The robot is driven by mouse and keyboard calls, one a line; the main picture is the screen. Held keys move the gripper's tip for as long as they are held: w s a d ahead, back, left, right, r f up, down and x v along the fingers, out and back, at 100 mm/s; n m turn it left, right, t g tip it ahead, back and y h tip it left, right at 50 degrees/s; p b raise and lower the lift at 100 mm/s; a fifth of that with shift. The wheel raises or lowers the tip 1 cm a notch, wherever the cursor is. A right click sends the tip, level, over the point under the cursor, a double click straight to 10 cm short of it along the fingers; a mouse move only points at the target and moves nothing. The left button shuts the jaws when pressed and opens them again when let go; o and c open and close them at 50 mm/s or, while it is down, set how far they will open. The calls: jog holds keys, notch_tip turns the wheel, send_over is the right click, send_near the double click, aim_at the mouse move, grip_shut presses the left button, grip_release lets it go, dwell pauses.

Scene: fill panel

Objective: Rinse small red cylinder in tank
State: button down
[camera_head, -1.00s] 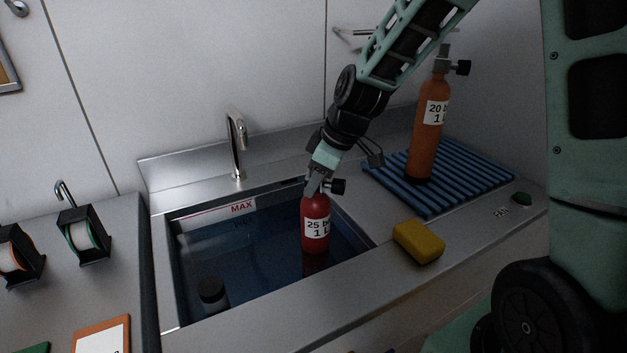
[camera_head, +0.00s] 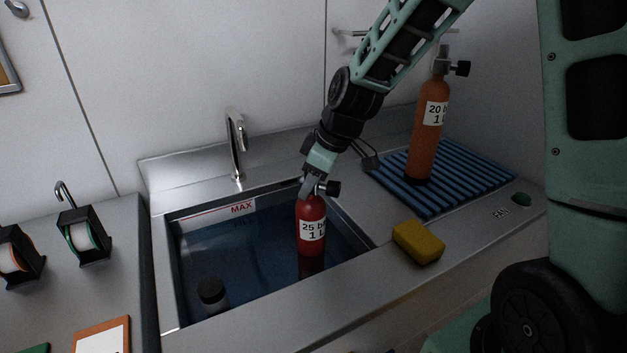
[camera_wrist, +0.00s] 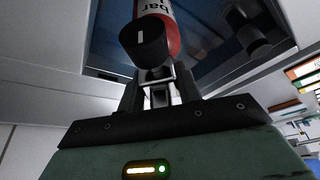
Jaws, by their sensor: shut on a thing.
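The small red cylinder (camera_head: 311,228) with a "25 bar" label hangs upright over the right part of the tank (camera_head: 357,240). My gripper (camera_head: 309,188) is shut on the valve at its top. In the wrist view the cylinder (camera_wrist: 171,22) shows beyond its black valve knob (camera_wrist: 146,42), between the fingers of my gripper (camera_wrist: 158,92). The tank holds dark blue water and has a MAX mark on its back wall. The cylinder's lower end is at the water; I cannot tell how deep it reaches.
A dark-capped object (camera_head: 212,294) stands in the tank's front left. A taller orange cylinder (camera_head: 427,130) stands on a blue ribbed mat (camera_head: 468,180) to the right. A yellow sponge (camera_head: 418,243) lies on the front right rim. A faucet (camera_head: 236,145) rises behind the tank.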

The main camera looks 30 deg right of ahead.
jog(key=shift+w+a+r, duration=0.1)
jog(key=shift+a+r, duration=0.05)
jog(key=shift+a, duration=0.5)
dwell(0.8)
notch_tip(320, 180, up, 26)
jog(key=p, duration=2)
dwell(0.5)
